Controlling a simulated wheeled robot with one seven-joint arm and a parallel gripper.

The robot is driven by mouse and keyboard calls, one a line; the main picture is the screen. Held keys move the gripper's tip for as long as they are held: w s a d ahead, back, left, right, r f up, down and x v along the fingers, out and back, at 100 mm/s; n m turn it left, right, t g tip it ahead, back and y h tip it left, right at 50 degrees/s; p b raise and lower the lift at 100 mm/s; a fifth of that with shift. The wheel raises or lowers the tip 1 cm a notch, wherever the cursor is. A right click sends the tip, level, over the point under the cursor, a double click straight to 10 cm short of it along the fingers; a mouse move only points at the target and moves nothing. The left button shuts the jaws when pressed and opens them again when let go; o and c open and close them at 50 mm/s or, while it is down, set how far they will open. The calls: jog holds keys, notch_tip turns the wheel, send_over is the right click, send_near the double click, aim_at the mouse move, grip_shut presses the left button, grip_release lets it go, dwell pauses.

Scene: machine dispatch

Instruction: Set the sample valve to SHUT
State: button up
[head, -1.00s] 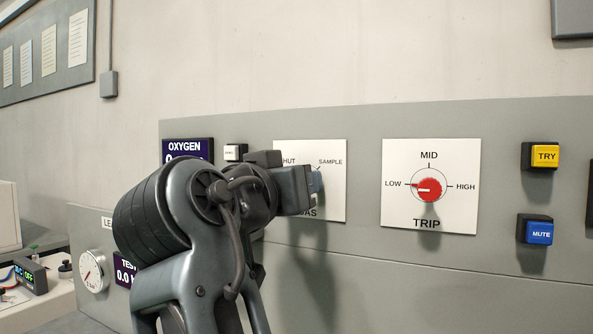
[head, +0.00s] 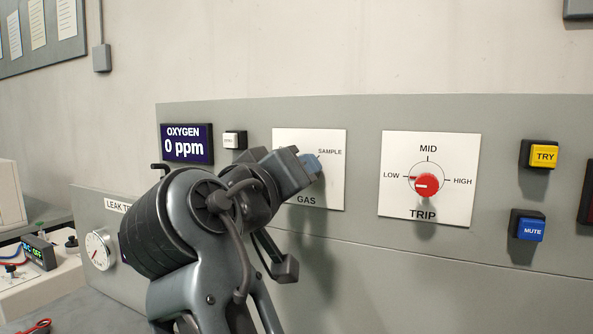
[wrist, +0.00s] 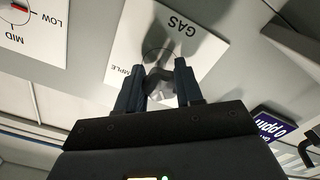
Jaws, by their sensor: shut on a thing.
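The sample valve is a grey knob (wrist: 160,76) on the white GAS plate (head: 333,188). The plate's SAMPLE label shows at its upper right in the head view; its SHUT label is hidden behind my gripper. My gripper (head: 313,166) is at the plate, tilted up to the right. In the wrist view the two dark fingers of my gripper (wrist: 160,80) are on either side of the knob, shut on it. The knob is mostly hidden in the head view, and I cannot tell exactly where it points.
The red TRIP knob (head: 426,185) on its own white plate is to the right, near LOW. Yellow TRY (head: 544,156) and blue MUTE (head: 532,230) buttons are farther right. The OXYGEN display (head: 187,145) reads 0 ppm, with a white button (head: 234,140) beside it.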

jog(key=shift+f, duration=0.35)
jog(key=o, duration=1)
jog(key=shift+r, duration=0.2)
jog(key=shift+s, duration=0.1)
jog(key=shift+b+v, duration=1.05)
jog(key=shift+v, duration=2.8)
